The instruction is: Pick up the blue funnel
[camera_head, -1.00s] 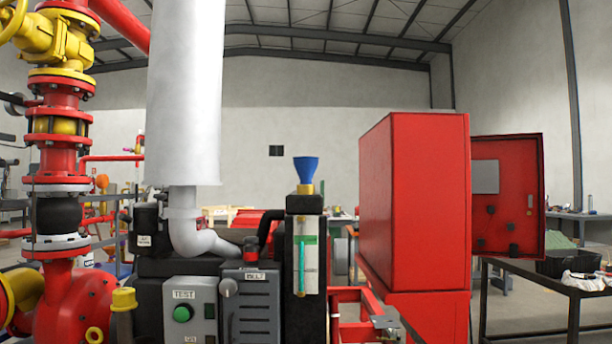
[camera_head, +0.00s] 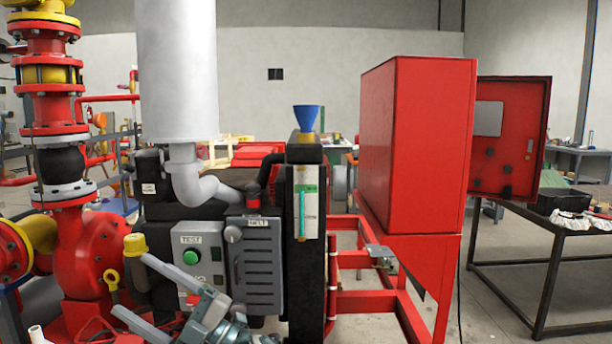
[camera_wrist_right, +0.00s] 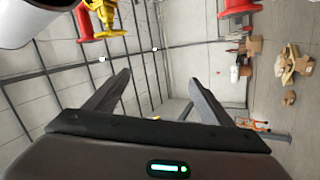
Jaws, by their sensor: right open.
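The blue funnel (camera_head: 308,118) stands upright, wide mouth up, in a brass-coloured neck (camera_head: 306,138) on top of the black tank with a sight gauge (camera_head: 306,220). My right gripper (camera_head: 131,284) is at the lower left in the head view, in front of the engine and well below and left of the funnel. Its two fingers are spread and empty, pointing up and left. In the right wrist view the open fingers (camera_wrist_right: 159,77) have only the far wall and roof beams between them, and the funnel does not show. My left gripper is not in view.
A white exhaust cylinder (camera_head: 177,70) rises left of the funnel. A large red cabinet (camera_head: 415,150) stands to its right. The grey control panel (camera_head: 200,255) and red pump (camera_head: 90,250) are near my right gripper. Space directly above the funnel is clear.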

